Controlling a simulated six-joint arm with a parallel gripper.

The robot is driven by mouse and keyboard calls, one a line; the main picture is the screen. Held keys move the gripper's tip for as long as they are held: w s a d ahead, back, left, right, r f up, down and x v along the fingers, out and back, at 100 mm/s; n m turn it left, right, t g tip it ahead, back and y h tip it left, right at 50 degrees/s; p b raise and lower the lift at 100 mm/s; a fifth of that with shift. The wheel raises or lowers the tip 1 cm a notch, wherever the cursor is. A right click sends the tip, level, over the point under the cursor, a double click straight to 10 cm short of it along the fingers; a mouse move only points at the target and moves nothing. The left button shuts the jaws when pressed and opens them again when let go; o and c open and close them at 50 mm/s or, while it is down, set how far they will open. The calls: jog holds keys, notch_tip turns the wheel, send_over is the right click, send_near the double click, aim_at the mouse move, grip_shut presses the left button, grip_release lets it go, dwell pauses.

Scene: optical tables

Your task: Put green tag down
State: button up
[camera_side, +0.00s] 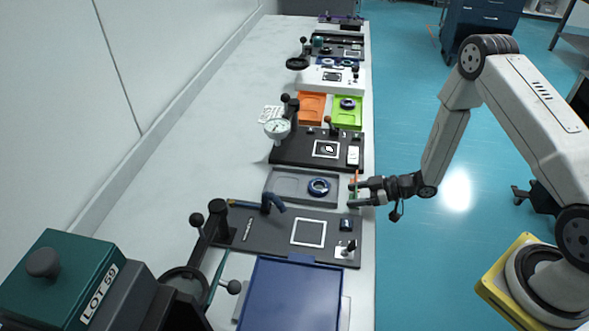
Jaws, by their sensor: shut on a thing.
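My gripper (352,194) reaches in from the right over the right edge of the bench, level with the grey tray. Its fingers are shut on a small thin piece, seen as a sliver of green with an orange-red upper part. I take this for the green tag (356,186), mostly hidden by the fingers. Whether it touches the bench top cannot be told at this size.
The grey tray (279,185) holding a blue ring (319,187) lies just left of my gripper. Black fixture plates stand in front (265,233) and behind (290,148). Orange (311,106) and green (346,118) trays lie farther back. A dark blue tray (290,295) is nearest.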

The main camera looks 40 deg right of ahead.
jog(key=shift+f, duration=0.35)
jog(key=o, duration=1.1)
jog(key=shift+v, duration=3.9)
jog(key=shift+w+r, duration=0.1)
jog(key=shift+w, duration=0.05)
